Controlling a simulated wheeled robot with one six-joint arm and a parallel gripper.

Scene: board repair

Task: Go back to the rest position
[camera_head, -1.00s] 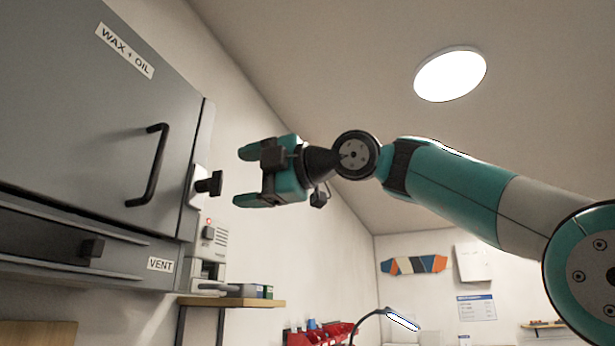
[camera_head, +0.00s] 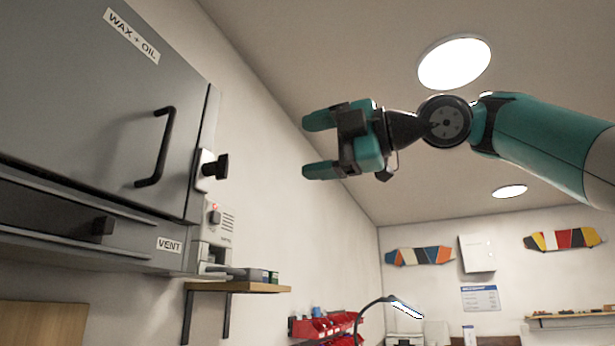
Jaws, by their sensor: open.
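My gripper (camera_head: 308,146) is open and empty, raised in the air in the upper middle of the view. Its two teal fingers point left, one above the other, with a clear gap between them. My teal arm reaches in from the right edge. The gripper is apart from the grey cabinet on the left and touches nothing.
The grey cabinet (camera_head: 90,120) labelled WAX + OIL fills the left, its door shut, with a black handle (camera_head: 157,147) and a latch knob (camera_head: 216,166). Below are a wall shelf (camera_head: 240,287), red bins (camera_head: 325,325) and a desk lamp (camera_head: 405,308). Air around the gripper is free.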

